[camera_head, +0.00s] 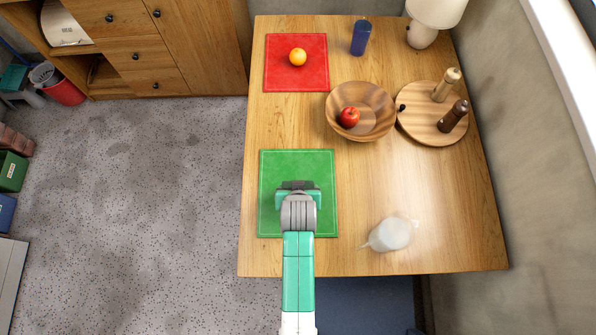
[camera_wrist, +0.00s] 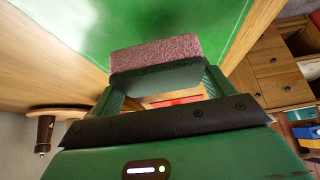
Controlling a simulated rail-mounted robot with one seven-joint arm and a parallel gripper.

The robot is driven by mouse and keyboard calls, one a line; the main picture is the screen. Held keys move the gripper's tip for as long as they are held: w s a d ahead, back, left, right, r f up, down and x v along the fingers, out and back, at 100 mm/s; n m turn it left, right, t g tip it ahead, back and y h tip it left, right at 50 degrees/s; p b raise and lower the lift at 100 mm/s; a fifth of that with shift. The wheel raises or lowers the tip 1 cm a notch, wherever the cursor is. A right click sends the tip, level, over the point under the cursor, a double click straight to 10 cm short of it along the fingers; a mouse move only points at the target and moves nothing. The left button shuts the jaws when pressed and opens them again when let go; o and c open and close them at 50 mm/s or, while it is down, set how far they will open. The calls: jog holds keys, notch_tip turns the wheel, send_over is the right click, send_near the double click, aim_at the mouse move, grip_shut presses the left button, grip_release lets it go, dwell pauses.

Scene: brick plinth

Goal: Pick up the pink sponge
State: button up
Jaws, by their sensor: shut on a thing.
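The sponge (camera_wrist: 155,53) shows in the wrist view, pink on one side with a dark green layer (camera_wrist: 157,77) on the other. It sits between the two fingers of my gripper (camera_wrist: 160,82), which are shut on it. The green mat (camera_wrist: 120,18) fills the area beyond it. In the head view my gripper (camera_head: 298,187) is over the middle of the green mat (camera_head: 325,220), and it hides the sponge from above. Whether the sponge touches the mat or is held clear of it, I cannot tell.
A whitish translucent object (camera_head: 391,234) lies right of the green mat. Beyond are a wooden bowl (camera_head: 335,103) with a red apple (camera_head: 348,117), a round board (camera_head: 415,130) with two mills, a red mat (camera_head: 280,77) with an orange (camera_head: 298,57), a blue can (camera_head: 361,37) and a lamp (camera_head: 425,30).

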jog(key=s, duration=0.4)
jog(key=s+r, duration=0.1)
jog(key=s, duration=0.8)
jog(key=shift+s+r, duration=0.1)
jog(key=shift+r, duration=0.05)
jog(key=o, duration=0.5)
jog(key=c, duration=0.4)
jog(key=shift+p, duration=0.3)
